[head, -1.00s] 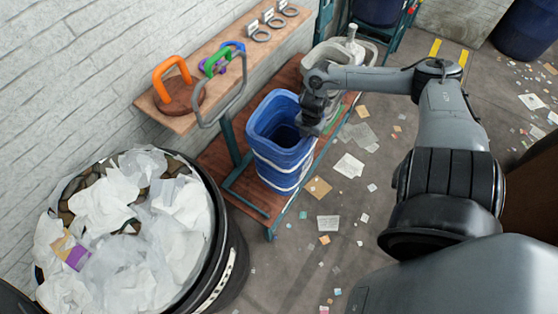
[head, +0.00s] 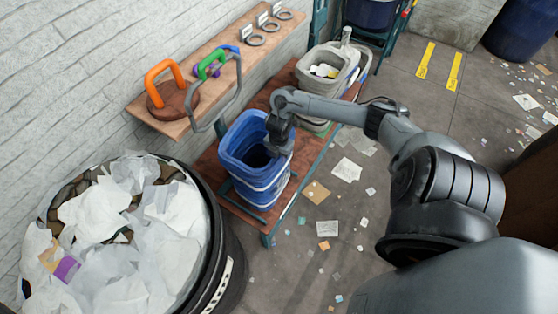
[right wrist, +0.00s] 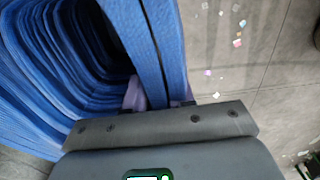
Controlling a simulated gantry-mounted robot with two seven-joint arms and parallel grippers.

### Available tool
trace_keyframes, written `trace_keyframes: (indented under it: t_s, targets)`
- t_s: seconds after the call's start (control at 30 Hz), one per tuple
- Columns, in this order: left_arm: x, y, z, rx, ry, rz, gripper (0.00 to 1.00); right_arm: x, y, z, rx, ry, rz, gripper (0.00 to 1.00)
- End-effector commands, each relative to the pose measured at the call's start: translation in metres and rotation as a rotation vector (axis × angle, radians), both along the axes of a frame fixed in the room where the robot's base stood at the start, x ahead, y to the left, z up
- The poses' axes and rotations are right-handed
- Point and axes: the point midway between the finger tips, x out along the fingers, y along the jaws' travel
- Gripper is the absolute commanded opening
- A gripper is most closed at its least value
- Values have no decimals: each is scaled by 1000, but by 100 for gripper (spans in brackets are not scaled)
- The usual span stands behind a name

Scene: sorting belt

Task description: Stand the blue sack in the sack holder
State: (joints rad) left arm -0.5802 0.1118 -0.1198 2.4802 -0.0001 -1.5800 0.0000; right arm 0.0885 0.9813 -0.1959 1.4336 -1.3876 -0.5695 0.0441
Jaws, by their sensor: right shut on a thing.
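The blue sack (head: 255,177) stands roughly upright and open-topped over the low brown platform. My right gripper (head: 279,146) is at its right rim in the head view, shut on the sack wall. The right wrist view shows the ribbed blue sack wall (right wrist: 158,45) between the purple fingertips (right wrist: 158,98). I cannot tell whether the sack touches the holder or the platform. My left gripper is not in view.
A black bin (head: 222,262) heaped with white paper is at the lower left. A wall shelf (head: 178,130) bears coloured handles. A grey sack (head: 349,62) stands behind the blue one. The brown platform (head: 212,168) has bare board around it, and litter dots the floor at right.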

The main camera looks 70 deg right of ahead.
Motion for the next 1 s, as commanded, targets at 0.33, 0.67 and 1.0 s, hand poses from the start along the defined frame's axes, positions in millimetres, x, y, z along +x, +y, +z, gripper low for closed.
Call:
trace_keyframes:
  t_s: [0.33,0.67,1.0]
  targets:
    - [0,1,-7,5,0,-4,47,0,0,-30,0,0,-1,0]
    - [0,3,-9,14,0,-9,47,-1,0,-33,0,1,-1,0]
    - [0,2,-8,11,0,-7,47,-1,0,-32,0,1,-1,49]
